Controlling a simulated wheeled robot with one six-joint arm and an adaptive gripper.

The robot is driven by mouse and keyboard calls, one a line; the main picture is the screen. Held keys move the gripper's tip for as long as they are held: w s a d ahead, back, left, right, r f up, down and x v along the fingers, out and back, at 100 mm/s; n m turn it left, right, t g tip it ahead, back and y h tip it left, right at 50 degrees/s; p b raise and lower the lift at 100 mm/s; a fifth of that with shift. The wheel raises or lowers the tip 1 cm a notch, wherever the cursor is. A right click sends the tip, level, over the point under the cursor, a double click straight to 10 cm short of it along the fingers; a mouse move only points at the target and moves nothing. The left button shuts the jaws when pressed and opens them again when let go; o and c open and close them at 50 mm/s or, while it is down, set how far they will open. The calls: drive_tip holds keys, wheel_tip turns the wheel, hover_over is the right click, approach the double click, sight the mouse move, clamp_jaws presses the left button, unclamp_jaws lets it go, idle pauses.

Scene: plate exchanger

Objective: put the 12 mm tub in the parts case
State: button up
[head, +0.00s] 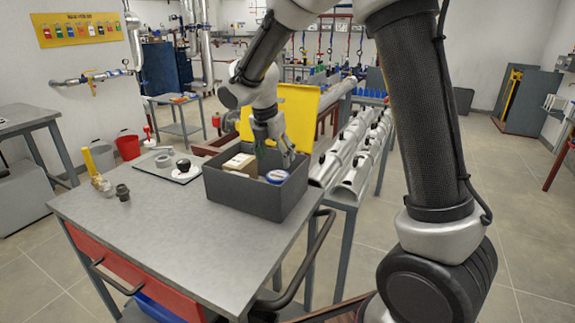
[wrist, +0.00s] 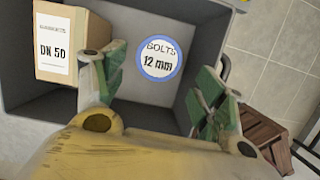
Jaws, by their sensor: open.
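The 12 mm tub (head: 277,176) is inside the dark grey parts case (head: 240,196), toward its right side. In the wrist view its white, blue-rimmed lid (wrist: 161,58) faces up and reads "BOLTS 12 mm". My gripper (head: 274,157) is just above the tub, pointing down into the case. In the wrist view my gripper (wrist: 160,88) is open, with its green-padded fingers spread to either side of the tub and a gap showing between them and the lid. The tub's sides and base are hidden.
A cardboard box labelled "DN 50" (wrist: 60,45) stands in the case beside the left finger. The case's yellow lid (head: 297,108) is open behind. A mat (head: 160,172) with round parts and dark fittings (head: 122,193) lie left. The front bench top (head: 185,235) is clear.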

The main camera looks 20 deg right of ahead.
drive_tip(key=shift+s+r, duration=0.1)
drive_tip(key=shift+r, duration=0.2)
drive_tip(key=s+d+r+m+y, duration=0.1)
drive_tip(key=s+d+r+m, duration=0.95)
drive_tip(key=s+m, duration=0.3)
drive_tip(key=s+d+m+t, duration=0.1)
drive_tip(key=s+d+m, duration=0.1)
drive_tip(key=s+m, duration=0.4)
drive_tip(key=s+d+m+t+y, duration=0.1)
drive_tip(key=s+d+m, duration=0.1)
drive_tip(key=s+m, duration=0.5)
drive_tip(key=s, duration=0.3)
drive_tip(key=shift+s+d, duration=0.35)
drive_tip(key=shift+s, duration=0.05)
drive_tip(key=shift+r, duration=0.1)
